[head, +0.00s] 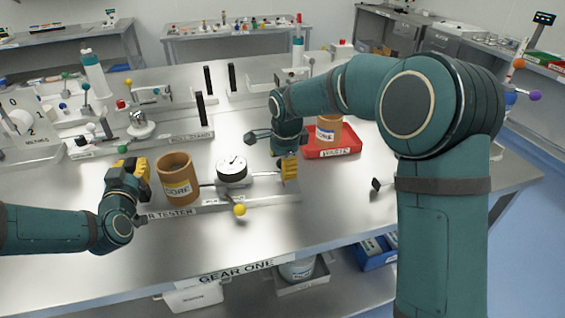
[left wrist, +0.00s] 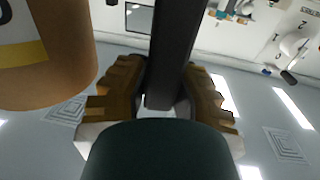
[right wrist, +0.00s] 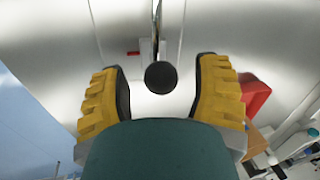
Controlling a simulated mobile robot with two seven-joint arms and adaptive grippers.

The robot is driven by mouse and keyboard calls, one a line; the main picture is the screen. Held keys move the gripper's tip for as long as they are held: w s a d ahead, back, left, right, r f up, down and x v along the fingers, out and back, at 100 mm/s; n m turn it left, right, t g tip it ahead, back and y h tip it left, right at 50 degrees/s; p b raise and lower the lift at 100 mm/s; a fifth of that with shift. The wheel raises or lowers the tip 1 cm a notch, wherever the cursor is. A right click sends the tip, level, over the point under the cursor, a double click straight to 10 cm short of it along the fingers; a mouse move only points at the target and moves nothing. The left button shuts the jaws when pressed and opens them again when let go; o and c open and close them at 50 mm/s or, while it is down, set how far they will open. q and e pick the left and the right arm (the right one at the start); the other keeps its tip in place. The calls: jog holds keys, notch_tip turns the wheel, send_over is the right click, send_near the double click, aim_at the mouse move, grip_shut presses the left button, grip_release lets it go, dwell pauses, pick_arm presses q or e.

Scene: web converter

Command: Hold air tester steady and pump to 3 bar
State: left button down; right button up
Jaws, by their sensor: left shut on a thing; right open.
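The air tester (head: 200,207) is a low grey plate on the bench with its name label partly hidden by my left arm. It carries a round white gauge (head: 231,168) whose reading is too small to tell. A brown core (head: 180,178) stands upright left of the gauge. My left gripper (head: 135,170) is shut on a dark upright bar (left wrist: 170,60) at the tester's left end, beside the core. My right gripper (head: 288,165) is open at the tester's right end. In the right wrist view, a round dark knob (right wrist: 161,77) lies between its spread fingers, apparently untouched.
A yellow-balled lever (head: 239,209) sticks out at the tester's front. A red tray (head: 345,147) holding another brown core (head: 328,130) is right of my right gripper. Other fixtures stand behind, including a pull stand (head: 190,136). The bench front is mostly clear.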

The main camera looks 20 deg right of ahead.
grip_shut()
jog(key=shift+a, duration=0.95)
grip_release()
jog(key=shift+w, duration=0.1)
notch_tip(320, 180, up, 12)
jog(key=s, duration=0.2)
jog(key=shift+s+d, duration=0.15)
jog(key=shift+s, duration=0.1)
jog(key=shift+f, duration=0.1)
